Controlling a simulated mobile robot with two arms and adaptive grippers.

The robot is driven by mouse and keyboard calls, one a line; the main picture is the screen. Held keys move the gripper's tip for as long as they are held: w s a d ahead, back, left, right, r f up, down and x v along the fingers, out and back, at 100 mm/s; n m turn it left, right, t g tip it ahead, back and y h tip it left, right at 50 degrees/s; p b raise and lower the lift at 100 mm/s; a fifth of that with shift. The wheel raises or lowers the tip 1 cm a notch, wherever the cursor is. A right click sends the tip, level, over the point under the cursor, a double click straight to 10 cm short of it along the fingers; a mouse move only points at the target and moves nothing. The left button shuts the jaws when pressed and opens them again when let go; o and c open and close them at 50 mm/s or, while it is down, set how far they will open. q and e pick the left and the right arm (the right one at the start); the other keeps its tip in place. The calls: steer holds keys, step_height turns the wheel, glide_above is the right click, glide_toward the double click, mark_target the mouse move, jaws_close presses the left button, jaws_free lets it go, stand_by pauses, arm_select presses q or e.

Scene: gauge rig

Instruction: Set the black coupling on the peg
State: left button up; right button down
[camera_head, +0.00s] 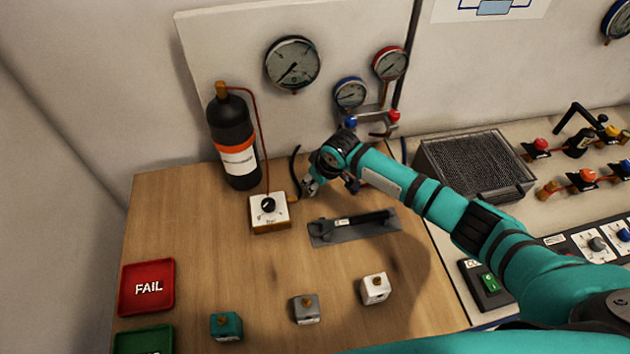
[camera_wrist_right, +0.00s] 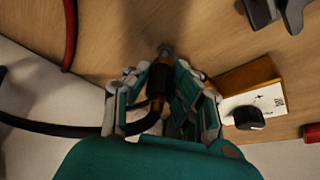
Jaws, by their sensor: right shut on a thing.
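My right gripper (camera_head: 309,187) is over the back of the wooden table, just right of the white box with the black knob. In the right wrist view, its two fingers (camera_wrist_right: 160,90) are shut around the black coupling (camera_wrist_right: 158,82), with a metal tip (camera_wrist_right: 165,50) pointing away. A black hose (camera_wrist_right: 70,130) runs from the coupling to the left; part of it also shows in the head view (camera_head: 295,160). The coupling itself is mostly hidden by the gripper in the head view. I cannot make out the peg with certainty. My left gripper is not in view.
The white knob box (camera_head: 268,211) stands close beside the gripper, joined by a red hose to a black cylinder (camera_head: 232,140). A grey plate with a black tool (camera_head: 352,228) lies in front. Several small blocks and a red FAIL tray (camera_head: 147,288) are nearer.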

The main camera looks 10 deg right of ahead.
steer(key=shift+f+b, duration=0.35)
steer(key=shift+f, duration=0.35)
steer(key=shift+f, duration=0.25)
stand_by(0.4)
steer(key=c, duration=0.7)
jaws_free()
steer(key=v, duration=1.2)
